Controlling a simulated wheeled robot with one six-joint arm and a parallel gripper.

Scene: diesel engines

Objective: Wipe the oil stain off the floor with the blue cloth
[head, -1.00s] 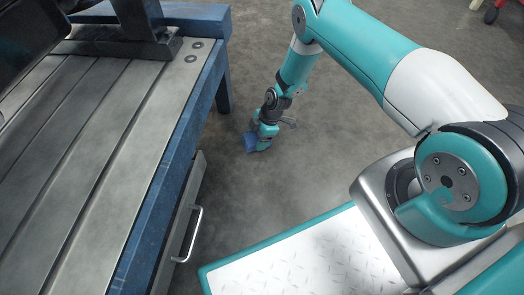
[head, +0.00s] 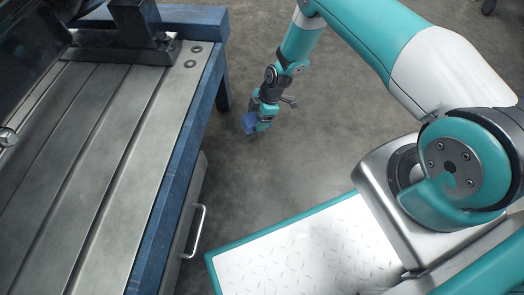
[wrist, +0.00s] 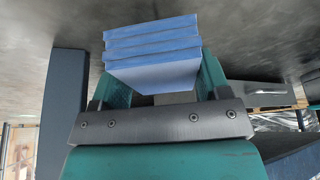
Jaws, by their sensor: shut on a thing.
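The blue cloth (head: 249,123) is a small folded pad at the end of my arm, over the floor to the right of the workbench. My gripper (head: 258,121) is shut on it. In the wrist view the cloth (wrist: 152,45) shows as a stack of flat blue layers between the two teal fingers of my gripper (wrist: 155,82). The grey floor (head: 300,150) is close to the cloth; I cannot tell whether they touch. I can make out no distinct oil stain, only mottled grey concrete.
A workbench with a grooved metal top (head: 90,130) and blue frame fills the left side. A drawer handle (head: 194,231) juts from its side. A bench leg (head: 223,92) stands left of my gripper. The floor beyond and right of the gripper is clear.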

